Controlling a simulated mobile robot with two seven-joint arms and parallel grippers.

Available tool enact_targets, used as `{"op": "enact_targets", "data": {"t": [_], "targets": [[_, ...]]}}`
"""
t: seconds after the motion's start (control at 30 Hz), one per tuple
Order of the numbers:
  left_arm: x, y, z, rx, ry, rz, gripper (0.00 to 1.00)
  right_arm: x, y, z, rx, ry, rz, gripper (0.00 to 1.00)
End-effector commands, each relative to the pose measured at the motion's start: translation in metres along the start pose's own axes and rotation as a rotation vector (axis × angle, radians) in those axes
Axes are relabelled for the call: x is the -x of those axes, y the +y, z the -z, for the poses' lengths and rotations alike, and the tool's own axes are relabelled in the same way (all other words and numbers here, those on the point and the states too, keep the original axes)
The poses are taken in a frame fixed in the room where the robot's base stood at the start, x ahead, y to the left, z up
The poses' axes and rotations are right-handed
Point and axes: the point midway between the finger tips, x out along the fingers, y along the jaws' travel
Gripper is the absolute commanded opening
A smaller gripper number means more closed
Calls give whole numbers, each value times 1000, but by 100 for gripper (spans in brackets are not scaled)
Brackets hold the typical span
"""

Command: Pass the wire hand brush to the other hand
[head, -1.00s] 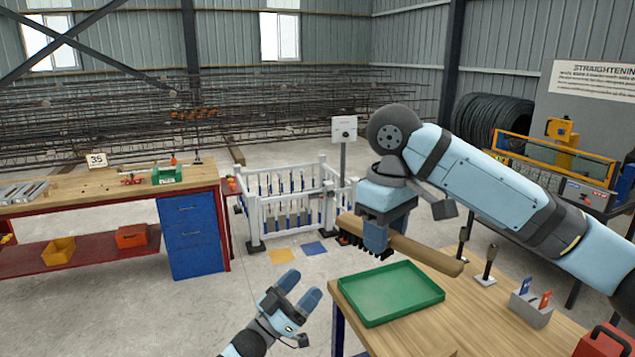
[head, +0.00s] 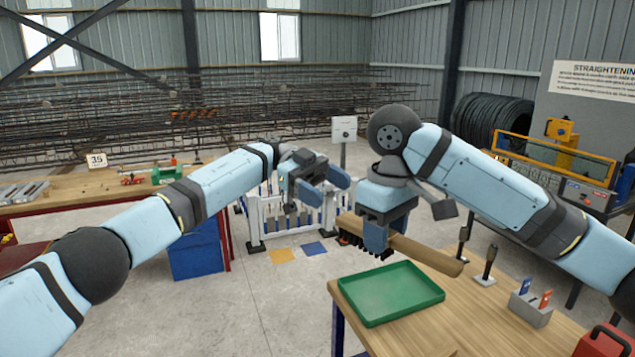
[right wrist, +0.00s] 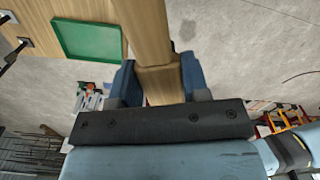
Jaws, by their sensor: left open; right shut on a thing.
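The wire hand brush (head: 428,254) has a long wooden handle and dark bristles that face down. My right gripper (head: 376,235) is shut on it around the middle and holds it in the air beside the workbench. In the right wrist view the wooden brush (right wrist: 150,40) runs between the fingers. Its bristle end shows to the left of the right gripper in the head view. My left gripper (head: 328,188) is open and empty, up and to the left of the brush, apart from it.
A green tray (head: 390,322) lies on the wooden workbench (head: 440,335) below the brush. Upright tools (head: 487,265) and a grey holder (head: 532,308) stand on its right side. A white rack (head: 262,228) and another bench stand behind the left arm.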

Motion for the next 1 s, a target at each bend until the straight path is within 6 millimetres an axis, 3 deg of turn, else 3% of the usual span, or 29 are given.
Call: {"op": "enact_targets", "data": {"t": [0.2, 0.33, 0.8, 1.0], "targets": [[14, 9, 9, 105, -143, -109, 72, 0, 0, 0, 0, 0, 0, 16], [9, 12, 8, 117, -158, -122, 72, 0, 0, 0, 0, 0, 0, 16], [-72, 23, -4, 115, -154, -122, 72, 0, 0, 0, 0, 0, 0, 16], [-94, 25, -7, 115, -153, -120, 72, 0, 0, 0, 0, 0, 0, 16]]}}
